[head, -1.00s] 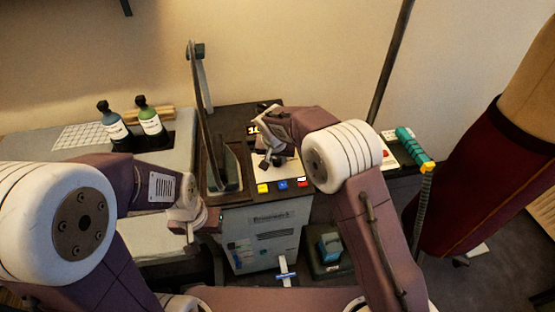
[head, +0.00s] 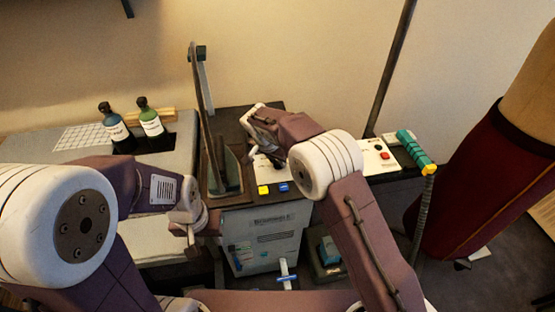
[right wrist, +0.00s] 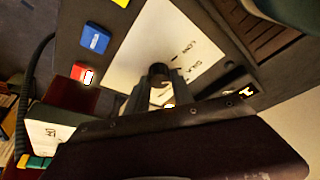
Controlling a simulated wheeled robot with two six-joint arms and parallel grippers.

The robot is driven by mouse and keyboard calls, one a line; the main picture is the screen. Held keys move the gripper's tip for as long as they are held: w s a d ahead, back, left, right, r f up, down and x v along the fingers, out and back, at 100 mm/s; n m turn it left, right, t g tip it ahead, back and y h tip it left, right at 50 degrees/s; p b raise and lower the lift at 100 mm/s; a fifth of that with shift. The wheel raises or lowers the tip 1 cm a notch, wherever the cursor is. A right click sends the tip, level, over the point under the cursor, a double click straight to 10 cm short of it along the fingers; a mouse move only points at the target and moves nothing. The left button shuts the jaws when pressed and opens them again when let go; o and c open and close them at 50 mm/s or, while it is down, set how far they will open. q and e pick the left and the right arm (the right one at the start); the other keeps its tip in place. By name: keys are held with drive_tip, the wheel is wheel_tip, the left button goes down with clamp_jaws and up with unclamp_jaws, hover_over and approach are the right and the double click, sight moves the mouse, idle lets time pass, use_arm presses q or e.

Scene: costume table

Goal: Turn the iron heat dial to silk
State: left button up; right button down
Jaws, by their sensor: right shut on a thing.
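The iron heat dial is a dark round knob (right wrist: 159,72) on a white panel (right wrist: 150,42) with printed fabric words, of which one seems to read silk, in the right wrist view. My right gripper (right wrist: 164,82) is shut on the knob. I cannot read the dial's pointer. In the head view my right gripper (head: 268,150) is over the panel, and its arm hides the dial. My left gripper (head: 190,232) hangs in front of the cabinet, away from the dial; its fingers are too small to judge.
A yellow block (head: 263,190) and a blue block (head: 283,187) sit at the front edge of the cabinet top. A tall dark upright plate (head: 203,120) stands left of the panel. Two bottles (head: 151,122) stand further left. A white box with a red button (head: 385,155) is at right.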

drive_tip(key=c, duration=1.1)
unclamp_jaws()
drive_tip(key=v, duration=0.9)
drive_tip(key=shift+s, duration=0.1)
